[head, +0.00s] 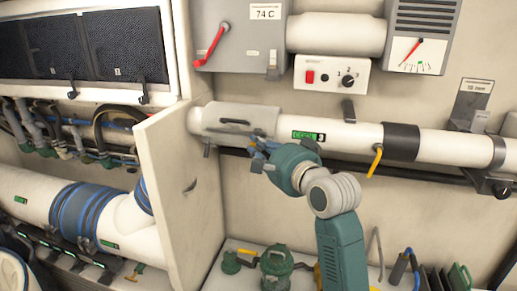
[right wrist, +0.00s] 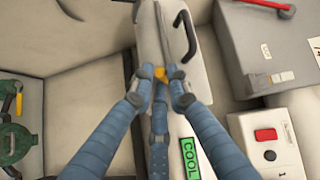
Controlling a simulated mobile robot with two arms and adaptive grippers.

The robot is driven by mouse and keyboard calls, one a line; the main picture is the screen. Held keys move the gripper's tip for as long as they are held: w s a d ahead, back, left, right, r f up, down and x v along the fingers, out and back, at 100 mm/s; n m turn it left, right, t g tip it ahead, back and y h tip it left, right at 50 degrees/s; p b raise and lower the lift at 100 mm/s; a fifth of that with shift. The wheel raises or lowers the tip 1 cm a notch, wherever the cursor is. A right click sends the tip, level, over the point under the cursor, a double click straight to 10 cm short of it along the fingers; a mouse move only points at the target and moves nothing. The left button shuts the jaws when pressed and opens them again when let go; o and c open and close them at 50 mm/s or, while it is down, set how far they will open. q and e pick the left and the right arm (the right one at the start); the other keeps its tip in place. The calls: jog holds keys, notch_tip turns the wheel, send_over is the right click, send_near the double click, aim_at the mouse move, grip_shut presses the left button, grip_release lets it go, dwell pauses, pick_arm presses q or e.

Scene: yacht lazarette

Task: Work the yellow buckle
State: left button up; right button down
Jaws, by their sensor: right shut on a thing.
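The yellow buckle (right wrist: 161,73) shows in the right wrist view as a small orange-yellow piece between my fingertips. It lies at the edge of a light cover (right wrist: 163,30) that has a black handle (right wrist: 183,32). In the head view my right gripper (head: 257,142) is at the white pipe (head: 345,135), by the lower edge of the cover (head: 222,117). The buckle is hidden there by the fingers. My left gripper is in neither view.
A pale partition (head: 180,185) stands just left of the gripper. A yellow lever (head: 375,161) hangs from the pipe on the right. A control box (head: 331,77) and a grey box with a red lever (head: 212,45) are above. Green fittings (head: 276,263) sit below.

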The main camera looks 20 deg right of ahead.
jog(key=shift+s+a+f+n+t+y+b, duration=0.2)
jog(key=shift+f+n+t+y+b, duration=1.1)
jog(key=shift+b, duration=2.35)
jog(key=shift+s+a+f+n+t+y+b, duration=0.15)
jog(key=shift+f+n+t+y+b, duration=0.4)
jog(key=shift+n+b, duration=2.25)
jog(key=shift+s+a+f+n+t+y+b, duration=0.15)
jog(key=shift+f+n+t+y+b, duration=0.8)
jog(key=shift+b, duration=3.5)
jog(key=c, duration=1.8)
grip_release()
jog(key=shift+s+r, duration=0.2)
jog(key=shift+d, duration=0.1)
jog(key=v, duration=1.2)
